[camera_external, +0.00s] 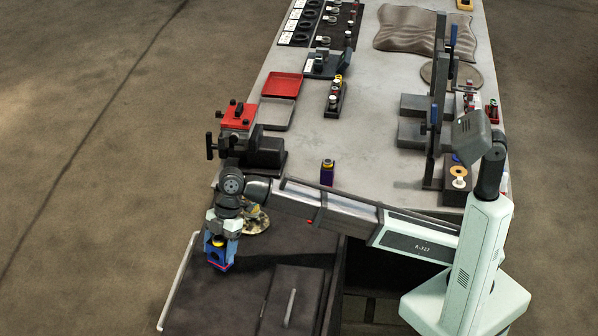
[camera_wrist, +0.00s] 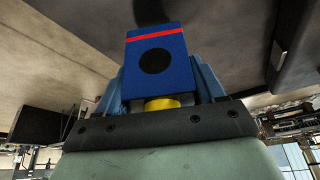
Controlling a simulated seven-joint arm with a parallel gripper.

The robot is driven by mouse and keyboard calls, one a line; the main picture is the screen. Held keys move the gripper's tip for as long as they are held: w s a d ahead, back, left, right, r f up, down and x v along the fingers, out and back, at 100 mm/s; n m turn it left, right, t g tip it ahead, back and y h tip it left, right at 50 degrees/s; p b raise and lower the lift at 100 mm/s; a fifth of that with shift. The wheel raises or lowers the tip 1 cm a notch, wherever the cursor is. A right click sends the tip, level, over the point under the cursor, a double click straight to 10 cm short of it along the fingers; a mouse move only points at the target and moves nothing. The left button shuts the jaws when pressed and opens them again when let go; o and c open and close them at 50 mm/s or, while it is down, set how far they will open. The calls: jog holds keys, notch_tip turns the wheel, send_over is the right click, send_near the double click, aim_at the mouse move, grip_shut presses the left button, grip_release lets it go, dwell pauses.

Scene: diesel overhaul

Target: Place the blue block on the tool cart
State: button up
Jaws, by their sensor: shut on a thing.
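My gripper (camera_external: 219,246) is shut on a blue block (camera_external: 217,262) with a red stripe, a dark round spot and a yellow top part. In the wrist view the block (camera_wrist: 158,66) sits between the blue fingers of my gripper (camera_wrist: 160,88). The tool cart (camera_external: 190,292) is the dark surface with a light rail at lower left. In the external view the block is over the cart's upper part. I cannot tell whether it touches the surface.
The grey workbench (camera_external: 315,150) stands behind the cart. A vise with a red top (camera_external: 238,117) is near its left edge. A raised dark box with a handle (camera_external: 291,300) is on the cart's right.

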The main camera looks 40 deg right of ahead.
aim_at(220, 258)
jog(key=shift+f, duration=1.75)
jog(key=shift+f, duration=0.15)
jog(key=o, duration=1.4)
jog(key=v, duration=1.2)
jog(key=shift+d, duration=0.1)
